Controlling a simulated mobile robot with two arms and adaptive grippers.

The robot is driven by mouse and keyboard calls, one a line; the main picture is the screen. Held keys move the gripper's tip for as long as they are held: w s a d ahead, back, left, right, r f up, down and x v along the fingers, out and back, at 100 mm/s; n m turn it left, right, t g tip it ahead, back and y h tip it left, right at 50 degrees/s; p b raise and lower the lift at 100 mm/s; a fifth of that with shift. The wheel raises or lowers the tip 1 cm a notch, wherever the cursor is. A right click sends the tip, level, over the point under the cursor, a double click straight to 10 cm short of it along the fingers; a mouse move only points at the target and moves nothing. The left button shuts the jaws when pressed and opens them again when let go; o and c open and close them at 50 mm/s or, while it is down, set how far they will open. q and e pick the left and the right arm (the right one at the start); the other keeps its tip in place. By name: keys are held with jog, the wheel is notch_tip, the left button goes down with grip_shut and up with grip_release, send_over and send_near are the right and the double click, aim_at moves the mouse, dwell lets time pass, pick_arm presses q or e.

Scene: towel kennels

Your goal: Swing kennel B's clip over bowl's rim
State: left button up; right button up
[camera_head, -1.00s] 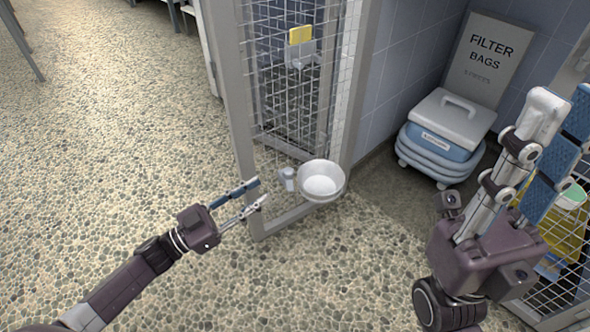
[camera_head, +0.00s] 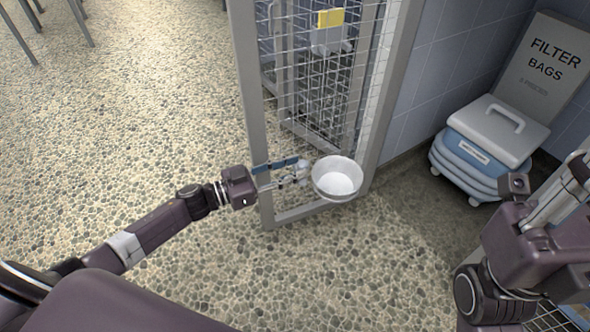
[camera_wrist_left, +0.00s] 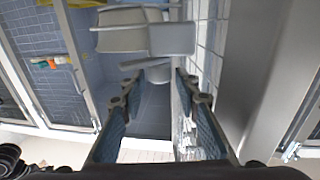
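A pale metal bowl (camera_head: 337,180) sits at the lower front of the mesh kennel door, its opening facing up. A small grey clip (camera_head: 304,170) is just left of the bowl's rim; whether it touches the rim is too small to tell. My left gripper (camera_head: 299,170) comes in from the left with its fingers apart, tips at the clip. In the left wrist view the open fingers (camera_wrist_left: 160,115) show a gap between them, with a grey rounded piece (camera_wrist_left: 158,73) beyond the tips. My right gripper is at the right edge of the head view, its fingers partly cut off.
The grey door frame (camera_head: 246,100) stands close around the left gripper and bowl. A yellow tag (camera_head: 330,18) hangs on the mesh.

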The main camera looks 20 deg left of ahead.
pick_arm(q)
jog(key=shift+w+d, duration=0.25)
jog(key=shift+d, duration=0.05)
grip_shut()
